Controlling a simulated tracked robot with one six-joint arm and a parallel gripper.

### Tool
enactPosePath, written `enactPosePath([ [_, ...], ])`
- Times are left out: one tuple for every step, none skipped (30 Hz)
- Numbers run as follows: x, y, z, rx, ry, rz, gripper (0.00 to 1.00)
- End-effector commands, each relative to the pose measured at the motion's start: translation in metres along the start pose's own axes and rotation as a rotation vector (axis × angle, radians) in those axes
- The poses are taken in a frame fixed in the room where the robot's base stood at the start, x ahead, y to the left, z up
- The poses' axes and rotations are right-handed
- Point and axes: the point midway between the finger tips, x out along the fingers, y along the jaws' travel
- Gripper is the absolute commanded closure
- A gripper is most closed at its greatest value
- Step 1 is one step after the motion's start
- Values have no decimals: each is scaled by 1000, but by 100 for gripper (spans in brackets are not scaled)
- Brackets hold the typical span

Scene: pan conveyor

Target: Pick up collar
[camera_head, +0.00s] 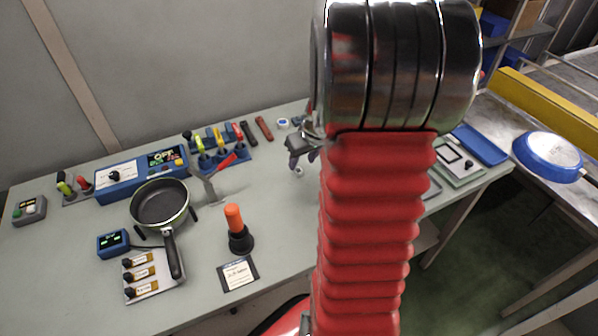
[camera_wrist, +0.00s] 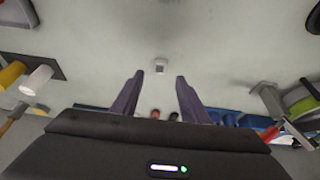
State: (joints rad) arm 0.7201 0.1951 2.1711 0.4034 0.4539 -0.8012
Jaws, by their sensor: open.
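A small grey-white piece, which looks like the collar (camera_wrist: 159,66), stands on the grey table just beyond my fingertips in the wrist view. It also shows as a small pale spot under my gripper in the head view (camera_head: 298,172). My gripper (camera_wrist: 159,77) is open, with its two purple fingers spread to either side of the line to the piece and nothing between them. In the head view my gripper (camera_head: 302,160) points down over the table, partly hidden by my red arm. I cannot tell the exact height of the fingertips.
A frying pan (camera_head: 160,204), an orange-handled tool in a black base (camera_head: 238,231) and a blue tool rack (camera_head: 222,158) stand left of my gripper. A blue control box (camera_head: 140,174) is further left. Dark and red handles (camera_head: 264,128) lie behind. The table around the piece is clear.

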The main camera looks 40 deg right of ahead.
Motion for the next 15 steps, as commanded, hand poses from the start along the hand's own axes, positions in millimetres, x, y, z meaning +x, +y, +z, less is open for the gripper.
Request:
enactPosePath([
  [3, 0, 0, 0, -1, 0, 59],
  [4, 0, 0, 0, 0, 0, 59],
  [6, 0, 0, 0, 0, 1, 59],
  [6, 0, 0, 0, 1, 1, 59],
  [6, 0, 0, 0, 1, 1, 59],
  [6, 0, 0, 0, 1, 1, 59],
  [6, 0, 0, 0, 1, 1, 59],
  [6, 0, 0, 0, 1, 1, 59],
  [6, 0, 0, 0, 1, 1, 59],
  [6, 0, 0, 0, 1, 1, 59],
  [6, 0, 0, 0, 1, 1, 59],
  [6, 0, 0, 0, 1, 1, 59],
  [6, 0, 0, 0, 1, 1, 59],
  [7, 0, 0, 1, 0, 1, 59],
  [9, 0, 0, 1, 0, 0, 59],
])
